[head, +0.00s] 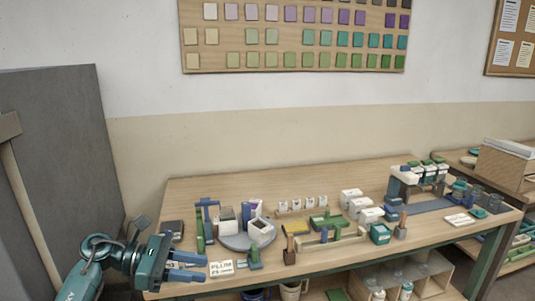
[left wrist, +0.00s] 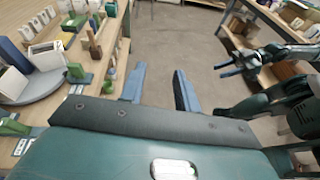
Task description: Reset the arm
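My left gripper (head: 188,266) is at the left front edge of the wooden workbench (head: 330,175) in the head view. Its two blue fingers are spread apart with nothing between them. In the left wrist view the left gripper (left wrist: 158,92) is also open, with bare floor showing between the fingers. Another gripper of mine, with blue fingers (left wrist: 229,68), shows at the right of the left wrist view. Its fingers look parted and empty. The right gripper is not seen in the head view.
A grey round turntable (head: 236,241) with white containers stands near the left gripper. A label plate (head: 221,268) lies beside the fingers. White boxes (head: 361,206) and a dispenser-like machine (head: 405,178) stand farther right. A grey panel (head: 62,130) rises at the left. Floor (left wrist: 190,35) is clear.

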